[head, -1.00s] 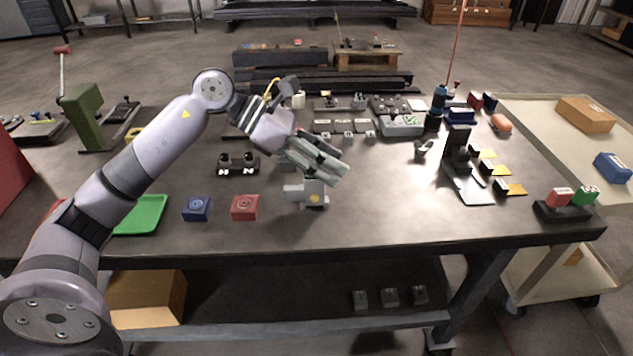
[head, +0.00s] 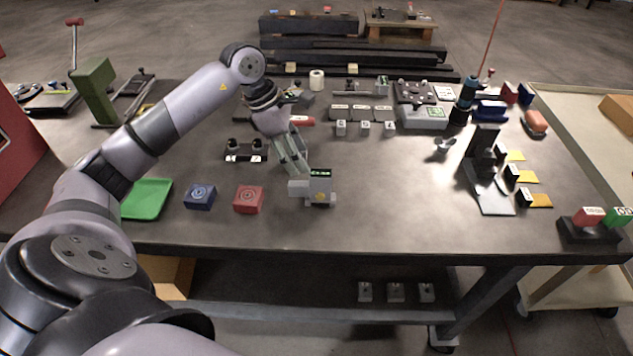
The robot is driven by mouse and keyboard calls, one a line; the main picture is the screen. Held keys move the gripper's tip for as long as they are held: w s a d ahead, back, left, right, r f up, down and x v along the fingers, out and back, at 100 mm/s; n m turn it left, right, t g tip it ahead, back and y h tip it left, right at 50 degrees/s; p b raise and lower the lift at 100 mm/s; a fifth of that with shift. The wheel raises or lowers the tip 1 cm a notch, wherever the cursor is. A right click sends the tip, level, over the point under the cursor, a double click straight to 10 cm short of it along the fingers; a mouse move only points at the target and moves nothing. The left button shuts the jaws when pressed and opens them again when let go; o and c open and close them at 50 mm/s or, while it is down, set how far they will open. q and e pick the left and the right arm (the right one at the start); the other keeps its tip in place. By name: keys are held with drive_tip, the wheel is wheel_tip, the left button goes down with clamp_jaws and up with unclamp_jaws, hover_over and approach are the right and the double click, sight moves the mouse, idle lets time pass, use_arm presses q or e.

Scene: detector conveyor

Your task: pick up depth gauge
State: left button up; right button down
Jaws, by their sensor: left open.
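My left gripper (head: 294,168) reaches in from the left and points down just behind this device. Its pale fingers are open, with nothing seen between them. In this view the fingertips come close to the device's back edge; I cannot tell whether they touch. My right gripper is not in view.
A red block (head: 248,199), a blue block (head: 200,196) and a green tray (head: 147,199) lie left of the device. Small labelled blocks (head: 365,127) stand behind it. A black stand (head: 481,150) is to the right. The table between is clear.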

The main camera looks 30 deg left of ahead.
sight(315, 173)
use_arm(q)
drive_tip(key=shift+w+d+f, duration=0.1)
drive_tip(key=shift+d+f, duration=0.15)
drive_tip(key=shift+f, duration=0.35)
drive_tip(key=shift+d+f+p, duration=0.15)
drive_tip(key=shift+p, duration=0.2)
drive_tip(key=f+p, duration=0.1)
drive_tip(key=w+d+f, duration=0.1)
drive_tip(key=w+d+f+p, duration=0.1)
drive_tip(key=shift+f+p, duration=0.3)
drive_tip(key=shift+p, duration=0.05)
drive_tip(key=shift+f, duration=0.35)
drive_tip(key=shift+s, duration=0.1)
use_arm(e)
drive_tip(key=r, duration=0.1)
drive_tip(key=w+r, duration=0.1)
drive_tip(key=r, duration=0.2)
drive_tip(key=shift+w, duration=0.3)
use_arm(q)
drive_tip(key=shift+c, duration=0.2)
drive_tip(key=c, duration=0.5)
clamp_jaws()
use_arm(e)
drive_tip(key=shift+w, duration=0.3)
